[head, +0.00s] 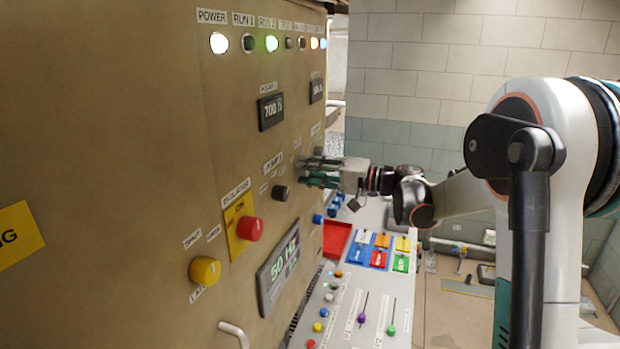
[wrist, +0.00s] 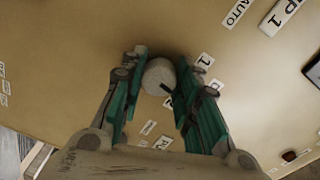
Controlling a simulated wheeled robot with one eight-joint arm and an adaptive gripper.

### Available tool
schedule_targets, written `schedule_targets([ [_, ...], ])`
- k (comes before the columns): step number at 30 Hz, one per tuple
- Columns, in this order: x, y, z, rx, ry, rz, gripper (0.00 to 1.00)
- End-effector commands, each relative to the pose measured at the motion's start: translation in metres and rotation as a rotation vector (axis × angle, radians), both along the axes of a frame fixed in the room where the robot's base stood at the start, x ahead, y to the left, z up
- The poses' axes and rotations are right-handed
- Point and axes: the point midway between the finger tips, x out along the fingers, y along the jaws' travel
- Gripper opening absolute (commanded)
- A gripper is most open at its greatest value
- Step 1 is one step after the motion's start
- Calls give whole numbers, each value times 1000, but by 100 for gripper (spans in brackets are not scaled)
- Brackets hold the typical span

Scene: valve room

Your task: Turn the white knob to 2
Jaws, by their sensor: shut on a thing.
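The white knob (wrist: 158,75) sits on the tan panel in the wrist view, a round pale cap with a dark pointer mark toward its lower right. My gripper (wrist: 159,62) has one green-and-grey finger on each side of it and is shut on it. Small white labels lie to the right (wrist: 206,60) and below (wrist: 149,127); I cannot read all of them surely. In the head view my gripper (head: 307,172) reaches the panel from the right, and its fingers largely hide the knob.
A sloping console (head: 370,315) with coloured buttons and sliders lies below.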

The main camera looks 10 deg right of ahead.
Motion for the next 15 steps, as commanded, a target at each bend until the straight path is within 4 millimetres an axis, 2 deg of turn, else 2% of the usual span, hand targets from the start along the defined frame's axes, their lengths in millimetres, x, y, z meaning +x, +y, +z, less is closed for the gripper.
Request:
schedule_targets([
  [15, 0, -1, 0, 244, 365, -2, 5],
])
